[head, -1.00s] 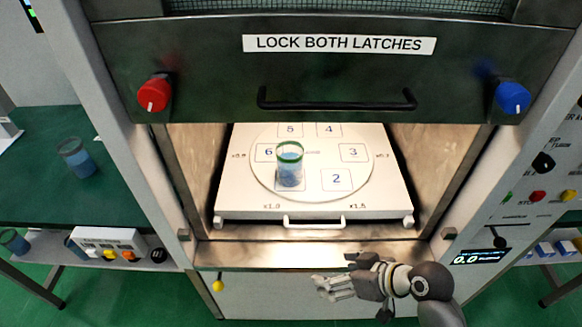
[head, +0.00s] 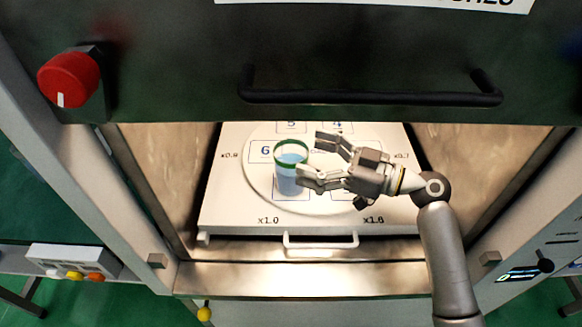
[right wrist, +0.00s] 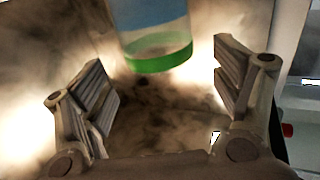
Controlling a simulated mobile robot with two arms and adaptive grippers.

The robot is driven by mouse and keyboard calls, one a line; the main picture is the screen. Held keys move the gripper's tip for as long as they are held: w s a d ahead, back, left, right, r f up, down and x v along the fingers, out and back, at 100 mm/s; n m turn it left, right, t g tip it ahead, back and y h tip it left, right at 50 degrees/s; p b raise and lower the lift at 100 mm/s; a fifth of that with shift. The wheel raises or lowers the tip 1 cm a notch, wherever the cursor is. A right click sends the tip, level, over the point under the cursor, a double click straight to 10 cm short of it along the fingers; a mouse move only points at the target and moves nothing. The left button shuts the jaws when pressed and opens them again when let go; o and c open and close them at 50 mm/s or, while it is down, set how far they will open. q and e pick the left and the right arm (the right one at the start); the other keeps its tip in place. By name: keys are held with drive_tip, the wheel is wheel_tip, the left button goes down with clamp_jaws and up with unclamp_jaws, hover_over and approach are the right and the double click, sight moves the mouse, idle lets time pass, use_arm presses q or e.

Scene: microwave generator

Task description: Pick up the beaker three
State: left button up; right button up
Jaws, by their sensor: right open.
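A clear beaker (head: 290,180) with a green rim and blue contents stands upright on the round numbered plate (head: 255,190) inside the open chamber. No number on the beaker itself is readable. My right gripper (head: 312,157) is inside the chamber, just right of the beaker, fingers open and pointing left at it. In the right wrist view the beaker (right wrist: 153,35) shows ahead between the two spread fingers (right wrist: 160,75), with its green rim toward them. I cannot tell whether the lower finger touches the beaker. My left gripper is not in view.
The raised door with its black handle (head: 370,97) and red knob (head: 68,80) hangs above the chamber. The chamber's metal side walls stand left and right. A white tray (head: 225,215) with a front handle (head: 320,241) carries the plate.

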sight(291, 149)
drive_tip(key=p+x, duration=0.2)
drive_tip(key=x, duration=0.2)
drive_tip(key=shift+w+a, duration=0.15)
drive_tip(key=shift+a, duration=0.35)
drive_tip(key=c, duration=1.5)
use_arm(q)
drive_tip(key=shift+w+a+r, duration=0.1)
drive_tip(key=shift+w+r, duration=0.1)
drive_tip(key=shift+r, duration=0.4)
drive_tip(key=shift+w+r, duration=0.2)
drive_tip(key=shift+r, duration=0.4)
use_arm(e)
drive_tip(key=shift+w, duration=0.1)
drive_tip(key=shift+c, duration=1.2)
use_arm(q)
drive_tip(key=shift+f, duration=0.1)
use_arm(e)
drive_tip(key=shift+r, duration=0.15)
